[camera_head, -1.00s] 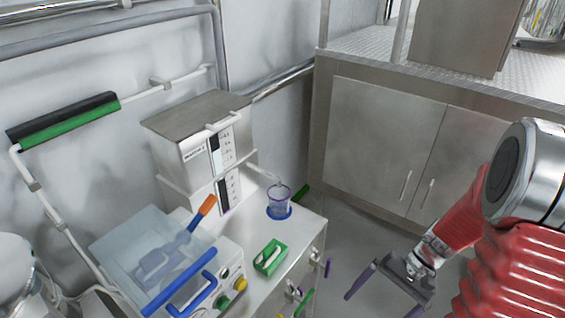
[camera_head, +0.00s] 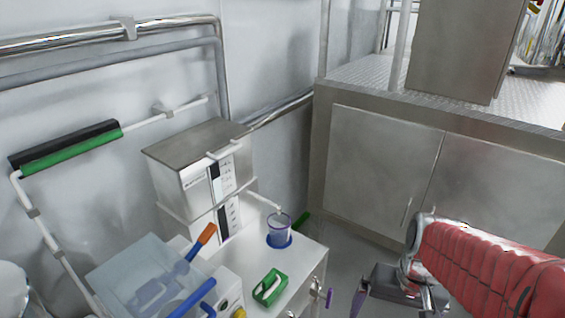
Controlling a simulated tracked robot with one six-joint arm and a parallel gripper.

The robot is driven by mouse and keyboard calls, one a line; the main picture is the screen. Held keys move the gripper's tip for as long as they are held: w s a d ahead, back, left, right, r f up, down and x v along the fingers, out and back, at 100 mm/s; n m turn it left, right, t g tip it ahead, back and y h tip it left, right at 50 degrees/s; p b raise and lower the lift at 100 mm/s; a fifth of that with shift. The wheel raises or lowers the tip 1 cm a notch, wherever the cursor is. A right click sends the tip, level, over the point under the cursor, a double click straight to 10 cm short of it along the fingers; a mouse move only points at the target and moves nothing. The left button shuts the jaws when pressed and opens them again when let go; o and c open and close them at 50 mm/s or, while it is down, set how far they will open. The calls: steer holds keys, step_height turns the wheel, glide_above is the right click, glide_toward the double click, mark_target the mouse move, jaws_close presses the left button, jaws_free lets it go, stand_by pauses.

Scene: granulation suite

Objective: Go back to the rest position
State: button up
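My gripper (camera_head: 392,304) is at the bottom right of the head view, below my red-sleeved arm. Its dark purple left finger hangs down, set well apart from the other side. The fingertips are near or past the lower picture edge. I see nothing held between the fingers. The gripper is over the floor, to the right of the white bench (camera_head: 312,262) and in front of the steel cabinet (camera_head: 380,165), apart from both as far as I can tell.
On the bench stand a clear beaker with a blue base (camera_head: 279,232), a green-framed item (camera_head: 270,287), a steel-topped instrument (camera_head: 200,180) and a translucent tub (camera_head: 135,275) with an orange-handled scoop (camera_head: 203,236). A purple handle (camera_head: 329,298) sticks out at the bench's right side.

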steer(key=s+a+r+n+t, duration=0.2)
steer(key=a+r+t, duration=0.3)
steer(key=r, duration=0.6)
steer(key=shift+s+a+r+n+h, duration=0.25)
steer(key=shift+a+r+n+h, duration=0.1)
steer(key=shift+a+n, duration=0.3)
